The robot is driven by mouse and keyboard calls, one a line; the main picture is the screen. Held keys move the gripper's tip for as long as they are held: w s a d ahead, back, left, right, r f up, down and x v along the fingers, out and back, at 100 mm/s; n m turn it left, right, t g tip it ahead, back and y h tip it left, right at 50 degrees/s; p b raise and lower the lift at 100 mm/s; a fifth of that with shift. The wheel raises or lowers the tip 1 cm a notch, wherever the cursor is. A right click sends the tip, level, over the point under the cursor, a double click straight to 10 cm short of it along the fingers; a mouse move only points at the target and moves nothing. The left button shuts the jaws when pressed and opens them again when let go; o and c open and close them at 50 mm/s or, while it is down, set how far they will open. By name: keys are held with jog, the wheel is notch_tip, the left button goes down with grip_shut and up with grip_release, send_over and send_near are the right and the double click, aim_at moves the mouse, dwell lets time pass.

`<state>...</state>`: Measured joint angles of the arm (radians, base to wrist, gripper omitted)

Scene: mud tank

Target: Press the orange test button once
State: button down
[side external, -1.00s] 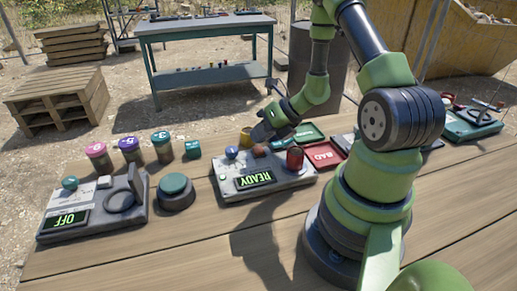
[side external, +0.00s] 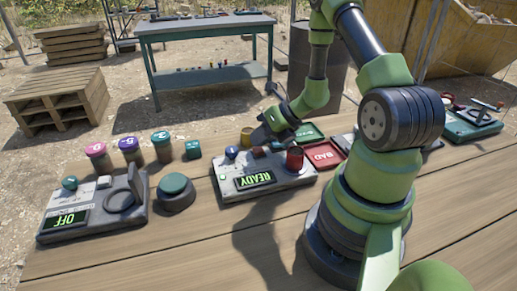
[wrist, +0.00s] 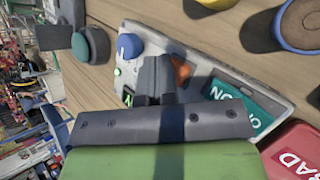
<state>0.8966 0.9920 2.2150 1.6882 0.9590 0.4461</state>
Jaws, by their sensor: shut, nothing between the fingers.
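The orange button (side external: 257,152) sits on top of the grey test unit (side external: 226,197), between a blue knob (side external: 232,153) and a red cylinder (side external: 295,158). My gripper (side external: 266,134) is shut and empty, above the far side of the unit near the orange button. In the wrist view, my gripper's fingers (wrist: 157,75) are together, and the orange button (wrist: 182,70) shows just right of them, partly hidden. I cannot tell the exact gap between fingertips and button.
A red BAD tray (side external: 325,155) and a green tray (side external: 309,133) lie right of the unit. A yellow-topped pot (side external: 247,137) stands behind it.

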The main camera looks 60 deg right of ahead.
jog(key=shift+f, duration=0.45)
dwell(0.3)
jog(key=shift+r, duration=0.95)
jog(key=shift+r, duration=0.1)
jog(key=shift+r, duration=2.4)
